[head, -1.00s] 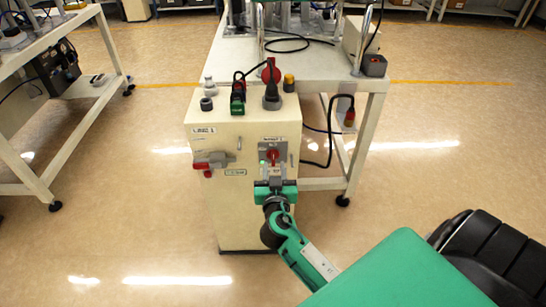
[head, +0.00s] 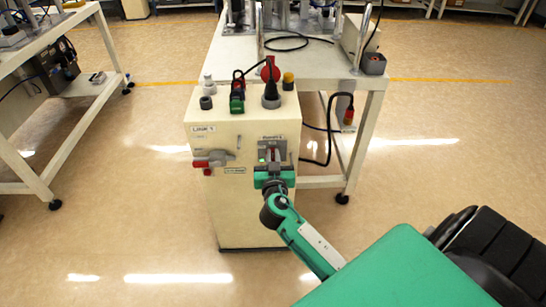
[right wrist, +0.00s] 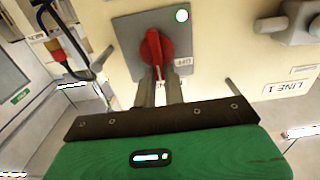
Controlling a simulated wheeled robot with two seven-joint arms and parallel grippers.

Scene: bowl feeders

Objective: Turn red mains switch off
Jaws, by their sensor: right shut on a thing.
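The red mains switch (right wrist: 153,48) sits on a grey square plate (right wrist: 125,37) on the front of a cream cabinet (head: 230,205). In the right wrist view its red grip stands nearly upright in the picture. A bright light (right wrist: 182,15) shows at the plate's corner. My right gripper (right wrist: 160,88) is in front of the switch with its fingertips closed on the end of the red grip. In the head view my right gripper (head: 273,160) hides most of the switch. My left gripper is in neither view.
A red-and-grey handle (head: 208,163) is on the cabinet front, left of the switch. Plugs and buttons (head: 238,102) and a red knob (head: 270,68) are at its top. A white table (head: 340,80) stands behind. The floor in front is open.

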